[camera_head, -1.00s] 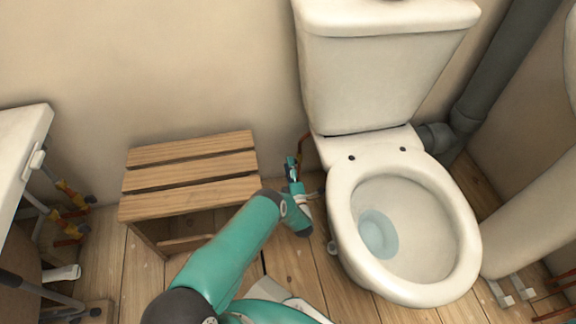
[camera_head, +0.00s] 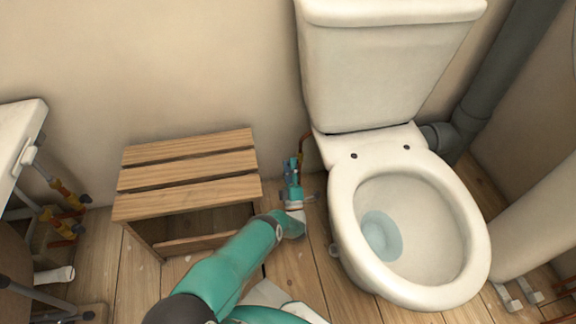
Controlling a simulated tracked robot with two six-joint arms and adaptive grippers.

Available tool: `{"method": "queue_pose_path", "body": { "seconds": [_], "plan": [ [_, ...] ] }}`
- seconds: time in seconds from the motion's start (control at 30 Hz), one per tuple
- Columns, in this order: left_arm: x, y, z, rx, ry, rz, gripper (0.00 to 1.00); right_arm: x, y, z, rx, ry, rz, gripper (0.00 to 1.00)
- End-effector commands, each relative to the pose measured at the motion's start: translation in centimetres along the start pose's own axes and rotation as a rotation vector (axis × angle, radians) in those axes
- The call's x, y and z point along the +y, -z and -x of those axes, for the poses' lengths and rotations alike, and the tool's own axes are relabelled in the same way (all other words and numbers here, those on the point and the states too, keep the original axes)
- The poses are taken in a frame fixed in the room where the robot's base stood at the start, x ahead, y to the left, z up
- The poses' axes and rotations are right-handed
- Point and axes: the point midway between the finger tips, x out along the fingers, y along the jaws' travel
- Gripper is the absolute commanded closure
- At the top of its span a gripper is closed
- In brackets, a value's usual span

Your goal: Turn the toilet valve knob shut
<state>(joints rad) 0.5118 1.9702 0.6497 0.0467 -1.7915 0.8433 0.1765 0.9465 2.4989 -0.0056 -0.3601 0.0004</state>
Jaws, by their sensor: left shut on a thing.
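The white toilet (camera_head: 372,78) stands against the wall right of centre. Its thin copper supply pipe (camera_head: 305,146) comes down beside the tank's left side. My left gripper (camera_head: 292,168) is at the lower end of this pipe, between the stool and the bowl. It is shut on the valve knob, as far as its place at the pipe shows. The knob is small here and mostly hidden by the fingers, so I cannot tell how far it is turned. My right gripper is not in view.
A slatted wooden stool (camera_head: 187,172) stands close on the left of my left arm. The toilet bowl (camera_head: 345,225) is close on the right. A white basin edge (camera_head: 18,135) with pipework is at far left. A grey waste pipe (camera_head: 500,75) runs at right.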

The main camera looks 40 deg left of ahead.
Motion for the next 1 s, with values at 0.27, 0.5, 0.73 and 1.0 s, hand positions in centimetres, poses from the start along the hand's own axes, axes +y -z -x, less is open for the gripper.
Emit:
{"method": "queue_pose_path", "body": {
  "seconds": [0.27, 0.5, 0.73, 1.0],
  "plan": [
    [-0.1, -0.1, 0.2, -0.005, 0.006, 0.0, 0.31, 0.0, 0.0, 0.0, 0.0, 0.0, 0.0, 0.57],
    [-0.1, 0.0, 0.2, -0.002, 0.004, 0.001, 0.31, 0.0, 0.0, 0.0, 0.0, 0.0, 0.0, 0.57],
    [-0.2, -0.1, 2.3, -0.004, 0.007, 0.001, 0.31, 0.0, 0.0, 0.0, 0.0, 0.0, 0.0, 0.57],
    [-0.2, -0.2, 6.4, -0.006, 0.008, 0.001, 0.31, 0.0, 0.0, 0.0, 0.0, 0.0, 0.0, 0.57]
  ]
}}
